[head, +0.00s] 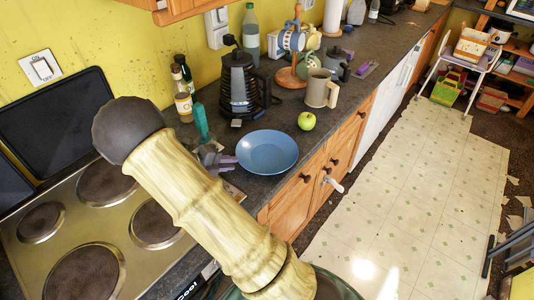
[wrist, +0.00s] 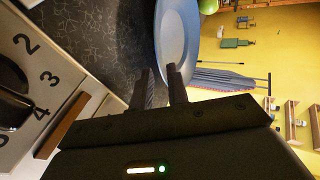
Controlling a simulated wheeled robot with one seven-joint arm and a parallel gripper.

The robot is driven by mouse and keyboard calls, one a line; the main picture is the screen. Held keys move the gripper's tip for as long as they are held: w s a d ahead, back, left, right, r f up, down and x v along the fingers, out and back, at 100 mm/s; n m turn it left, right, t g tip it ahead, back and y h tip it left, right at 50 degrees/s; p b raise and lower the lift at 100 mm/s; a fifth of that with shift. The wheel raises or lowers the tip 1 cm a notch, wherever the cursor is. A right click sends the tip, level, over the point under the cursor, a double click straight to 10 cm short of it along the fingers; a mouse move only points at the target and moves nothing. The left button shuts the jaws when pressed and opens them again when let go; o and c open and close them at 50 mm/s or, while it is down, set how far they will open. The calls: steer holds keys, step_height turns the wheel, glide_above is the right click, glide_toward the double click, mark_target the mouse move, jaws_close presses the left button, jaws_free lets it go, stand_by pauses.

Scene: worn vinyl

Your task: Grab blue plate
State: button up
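The blue plate (head: 267,151) lies on the dark counter, right of the stove, in the head view. In the wrist view the plate (wrist: 176,38) is seen nearly edge-on just beyond the fingertips. My gripper (head: 230,161) is at the plate's left rim in the head view, partly hidden by my arm. In the wrist view my gripper (wrist: 160,72) has its two fingers apart, with a gap between them. The near rim is at the fingertips, partly behind the right finger; I cannot tell whether they touch.
A green apple (head: 306,121) and a beige mug (head: 321,89) stand behind the plate. A black kettle (head: 238,85), bottles (head: 183,103) and a mug tree (head: 297,45) stand farther back. The stove (head: 90,225) is at left. The counter edge is close right of the plate.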

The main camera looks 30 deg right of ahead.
mark_target(242, 162)
steer(key=x, duration=0.5)
steer(key=shift+d+p, duration=0.2)
steer(key=shift+p, duration=0.15)
steer(key=shift+r, duration=0.1)
steer(key=shift+c, duration=0.5)
jaws_close()
